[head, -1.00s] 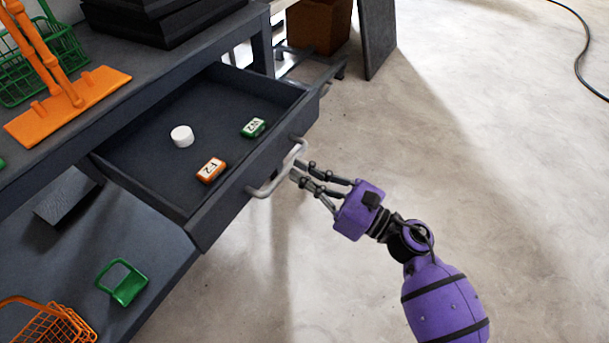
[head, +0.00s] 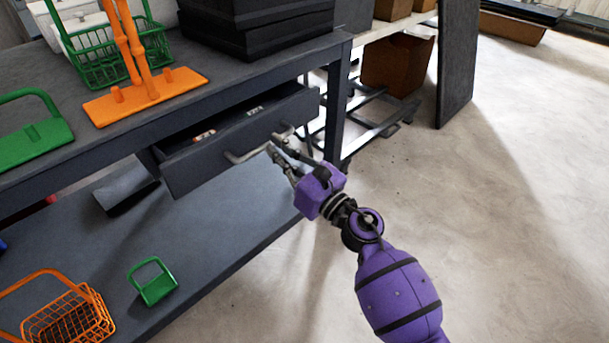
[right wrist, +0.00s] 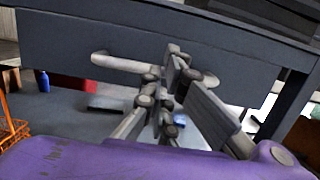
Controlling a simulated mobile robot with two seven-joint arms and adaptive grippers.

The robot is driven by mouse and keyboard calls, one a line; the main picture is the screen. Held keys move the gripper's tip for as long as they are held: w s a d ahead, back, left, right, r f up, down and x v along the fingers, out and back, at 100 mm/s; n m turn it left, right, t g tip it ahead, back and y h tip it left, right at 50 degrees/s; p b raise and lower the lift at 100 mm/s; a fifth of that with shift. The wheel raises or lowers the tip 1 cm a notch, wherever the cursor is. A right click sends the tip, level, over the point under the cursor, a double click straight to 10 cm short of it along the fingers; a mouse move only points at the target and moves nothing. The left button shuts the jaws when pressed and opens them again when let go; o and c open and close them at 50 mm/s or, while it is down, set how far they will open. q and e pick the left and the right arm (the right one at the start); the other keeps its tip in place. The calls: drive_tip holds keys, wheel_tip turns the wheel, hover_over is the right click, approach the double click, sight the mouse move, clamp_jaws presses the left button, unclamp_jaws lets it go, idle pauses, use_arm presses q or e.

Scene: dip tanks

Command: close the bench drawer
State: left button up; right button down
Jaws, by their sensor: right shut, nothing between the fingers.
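The bench drawer (head: 205,168) is dark grey and stands partly open under the bench top; a strip of its inside shows with parts of an orange and a green block. Its pale bar handle (head: 243,157) is on the front. My right gripper (head: 275,145) is shut and empty, its fingertips at the right part of the handle; whether they touch it I cannot tell. In the right wrist view the fingers (right wrist: 172,60) are in front of the drawer front (right wrist: 100,35), beside the handle (right wrist: 120,64). My left gripper is not in view.
The bench top (head: 240,75) holds a green basket (head: 100,65), an orange stand (head: 145,95), a green tray (head: 35,143) and black boxes (head: 255,35). The lower shelf (head: 220,230) holds a small green carrier (head: 155,287) and an orange basket (head: 65,315). Floor at right is clear.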

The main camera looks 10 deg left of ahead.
sight(257, 137)
drive_tip(key=w+a, duration=0.1)
drive_tip(key=w+a+b, duration=0.1)
drive_tip(key=a, duration=0.1)
drive_tip(key=w+a+b, duration=0.1)
drive_tip(key=a, duration=0.1)
drive_tip(key=shift+w+f, duration=0.15)
drive_tip(key=shift+w, duration=0.15)
drive_tip(key=shift+w+a, duration=0.35)
drive_tip(key=shift+a, duration=0.05)
drive_tip(key=shift+r, duration=0.25)
